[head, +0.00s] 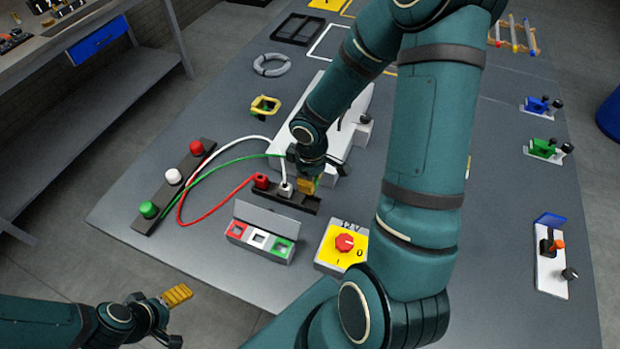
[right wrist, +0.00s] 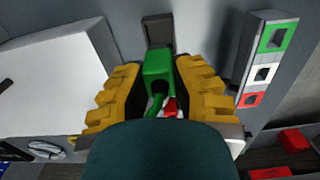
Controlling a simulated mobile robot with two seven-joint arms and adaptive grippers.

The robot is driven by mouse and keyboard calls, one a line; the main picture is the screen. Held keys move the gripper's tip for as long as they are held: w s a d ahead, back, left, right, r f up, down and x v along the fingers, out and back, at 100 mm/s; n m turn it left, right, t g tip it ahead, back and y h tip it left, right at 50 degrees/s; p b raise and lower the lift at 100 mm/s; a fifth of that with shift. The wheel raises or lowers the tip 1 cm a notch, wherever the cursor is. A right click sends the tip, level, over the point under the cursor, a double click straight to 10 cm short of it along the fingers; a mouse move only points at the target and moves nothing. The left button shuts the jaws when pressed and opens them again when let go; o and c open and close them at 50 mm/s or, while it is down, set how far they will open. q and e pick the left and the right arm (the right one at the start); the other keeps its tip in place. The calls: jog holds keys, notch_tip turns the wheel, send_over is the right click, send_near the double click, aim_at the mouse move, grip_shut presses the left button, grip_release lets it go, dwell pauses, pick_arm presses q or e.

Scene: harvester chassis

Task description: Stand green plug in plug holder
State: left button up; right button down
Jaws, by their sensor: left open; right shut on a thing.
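The green plug (right wrist: 158,66) is between the yellow fingers of my right gripper (right wrist: 160,92), which is shut on it. In the head view the right gripper (head: 307,184) is at the right end of the dark plug holder (head: 300,204) and mostly hides the green plug. The frames do not show clearly whether the plug is seated or just above the holder. A red plug (head: 262,181) and a white plug (head: 286,189) stand upright in the holder, left of the gripper. My left gripper (head: 172,312) is open and empty, off the table's front-left edge.
A terminal strip (head: 157,192) with red, white and green knobs lies left, its cables running to the plugs. A lidded box (head: 258,245) with coloured sockets and a yellow switch box (head: 337,262) stand in front of the holder. A white block (head: 335,130) stands close behind.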

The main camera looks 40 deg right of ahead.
jog(key=shift+f+b, duration=3.4)
jog(key=shift+b, duration=0.1)
jog(key=c, duration=0.8)
grip_release()
jog(key=shift+c, duration=0.2)
jog(key=shift+r, duration=0.1)
notch_tip(320, 180, up, 12)
jog(key=shift+f, duration=0.1)
